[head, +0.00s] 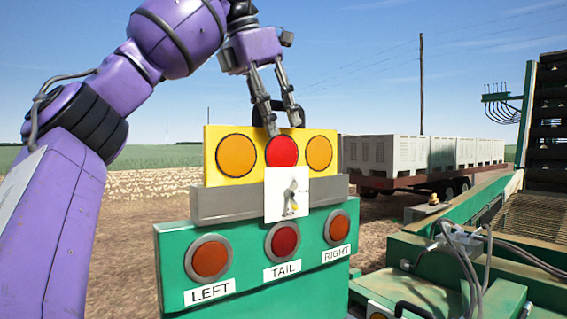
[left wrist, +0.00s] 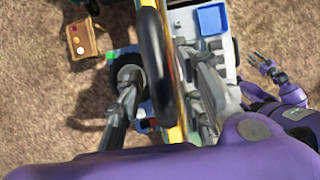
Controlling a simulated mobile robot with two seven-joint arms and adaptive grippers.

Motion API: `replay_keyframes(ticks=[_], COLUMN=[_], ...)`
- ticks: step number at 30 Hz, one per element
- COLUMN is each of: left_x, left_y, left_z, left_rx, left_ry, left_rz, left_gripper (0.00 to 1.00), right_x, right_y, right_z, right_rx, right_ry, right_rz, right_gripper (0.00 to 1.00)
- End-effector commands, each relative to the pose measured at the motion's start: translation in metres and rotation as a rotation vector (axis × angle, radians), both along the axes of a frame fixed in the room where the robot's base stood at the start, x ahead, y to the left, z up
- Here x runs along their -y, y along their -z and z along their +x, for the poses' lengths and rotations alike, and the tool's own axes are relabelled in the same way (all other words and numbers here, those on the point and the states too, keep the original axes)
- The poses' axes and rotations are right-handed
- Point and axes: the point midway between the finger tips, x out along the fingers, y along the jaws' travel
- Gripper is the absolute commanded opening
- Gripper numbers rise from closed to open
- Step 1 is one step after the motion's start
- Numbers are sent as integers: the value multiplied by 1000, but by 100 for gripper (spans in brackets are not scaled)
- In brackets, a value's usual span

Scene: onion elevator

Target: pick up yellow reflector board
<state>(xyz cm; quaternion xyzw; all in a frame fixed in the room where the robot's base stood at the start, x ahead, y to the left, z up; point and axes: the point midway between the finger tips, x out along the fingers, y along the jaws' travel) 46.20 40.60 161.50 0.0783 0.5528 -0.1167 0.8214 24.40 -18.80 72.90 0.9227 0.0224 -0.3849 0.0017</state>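The yellow reflector board (head: 215,148) stands upright in a grey holder (head: 232,203) on a green panel. It bears a red disc between two orange discs. A black handle (head: 257,115) rises at its top. My left gripper (head: 283,124) points down at the handle and the board's top middle, one finger overlapping the red disc. In the left wrist view, the handle (left wrist: 155,60) and the board's yellow edge (left wrist: 175,75) lie between its parted fingers. Contact cannot be told. My right gripper (left wrist: 267,65) is off to the right there, apparently open and empty.
The green panel (head: 175,265) has lamps labelled LEFT, TAIL and RIGHT. A white tag (head: 287,195) covers part of the board and holder. Green machinery with cables (head: 465,245) stands close on the right. A trailer with pale crates (head: 385,155) is behind.

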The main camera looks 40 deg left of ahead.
Motion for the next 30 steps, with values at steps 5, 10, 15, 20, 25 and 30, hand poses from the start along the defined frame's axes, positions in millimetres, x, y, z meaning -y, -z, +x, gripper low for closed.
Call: replay_keyframes(ticks=[5,10,15,20,25,30], left_x=[0,2,5,6,7,7], left_y=[5,20,35,46,49,49], left_z=[1,5,10,15,16,16], left_rx=[2,0,0,1,5,5], left_ry=[0,1,0,0,-1,-1], left_rz=[-1,-1,-1,-1,-2,-2], left_gripper=[34,34,34,34,34,34], right_x=[0,0,0,0,0,0], right_y=[0,0,0,0,0,0], right_z=[0,0,0,0,0,0], right_rx=[1,1,-1,0,0,0], right_ry=[-1,-1,-1,-1,-1,-1], right_rz=[-2,-3,-3,-3,-3,-3], right_gripper=[40,40,40,40,40,40])
